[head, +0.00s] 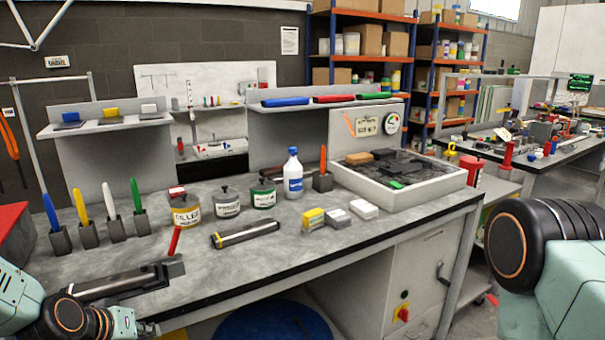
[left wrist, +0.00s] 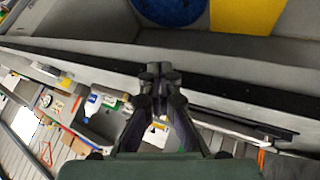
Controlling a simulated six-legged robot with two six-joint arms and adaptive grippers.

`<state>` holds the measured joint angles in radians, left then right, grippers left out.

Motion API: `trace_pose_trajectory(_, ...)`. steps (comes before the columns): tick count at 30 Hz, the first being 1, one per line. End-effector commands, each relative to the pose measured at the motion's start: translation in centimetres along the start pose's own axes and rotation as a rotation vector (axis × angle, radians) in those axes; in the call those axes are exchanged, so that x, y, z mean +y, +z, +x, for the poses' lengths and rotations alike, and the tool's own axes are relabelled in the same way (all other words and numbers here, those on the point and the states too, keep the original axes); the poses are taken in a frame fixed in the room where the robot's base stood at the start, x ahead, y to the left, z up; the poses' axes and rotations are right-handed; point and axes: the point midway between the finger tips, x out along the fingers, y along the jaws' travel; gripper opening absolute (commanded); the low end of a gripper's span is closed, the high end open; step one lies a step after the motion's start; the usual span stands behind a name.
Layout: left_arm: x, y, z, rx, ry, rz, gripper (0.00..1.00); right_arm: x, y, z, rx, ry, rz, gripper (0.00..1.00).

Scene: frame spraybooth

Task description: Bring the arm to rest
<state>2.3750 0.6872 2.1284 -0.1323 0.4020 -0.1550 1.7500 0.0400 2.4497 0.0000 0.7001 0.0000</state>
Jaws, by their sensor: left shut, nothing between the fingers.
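My left arm comes in from the lower left in the head view. Its dark gripper (head: 155,275) is over the front left part of the grey workbench (head: 265,250). It is close to a small dark block with a red-handled tool (head: 175,241); I cannot tell whether they touch. In the left wrist view the gripper's fingers (left wrist: 159,76) are together, with nothing between them. Part of my right arm shows at the right of the head view, but its gripper is out of view.
Tools in blocks, including a blue-handled one (head: 51,212), line the bench's left side. Tins, such as the filler tin (head: 186,216), a white bottle (head: 293,178) and a dark roller-like bar (head: 245,234) stand or lie mid-bench. A blue round seat (head: 270,322) is below the front edge.

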Motion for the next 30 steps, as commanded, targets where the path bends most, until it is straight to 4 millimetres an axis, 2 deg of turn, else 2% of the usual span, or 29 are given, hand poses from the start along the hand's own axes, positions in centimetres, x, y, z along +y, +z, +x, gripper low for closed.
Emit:
trace_pose_trajectory(1,-0.3,4.1,0.9,-0.050,-0.037,0.003,0.00,0.0,0.0,0.6,0.000,0.000,0.000,0.54)
trace_pose_trajectory(7,-1.9,16.9,1.3,-0.211,-0.165,0.037,0.00,0.0,0.0,1.9,-0.001,0.000,0.000,0.54)
trace_pose_trajectory(12,-4.0,27.4,-0.6,-0.406,-0.241,0.156,0.00,0.0,0.0,2.9,-0.001,0.000,0.000,0.54)
trace_pose_trajectory(15,-5.1,32.5,-2.1,-0.527,-0.265,0.226,0.00,0.0,0.0,3.4,0.000,0.000,0.000,0.54)
trace_pose_trajectory(18,-6.1,36.1,-3.0,-0.612,-0.276,0.284,0.00,0.0,0.0,3.9,0.000,0.000,0.000,0.54)
trace_pose_trajectory(21,-6.6,38.0,-3.4,-0.655,-0.281,0.304,0.00,0.0,0.0,4.1,0.000,0.000,0.000,0.54)
trace_pose_trajectory(24,-6.9,38.6,-3.7,-0.670,-0.284,0.301,0.00,0.0,0.0,4.1,0.000,0.000,0.000,0.54)
trace_pose_trajectory(30,-6.9,38.6,-3.7,-0.670,-0.284,0.301,0.00,0.0,0.0,4.1,0.000,0.000,0.000,0.54)
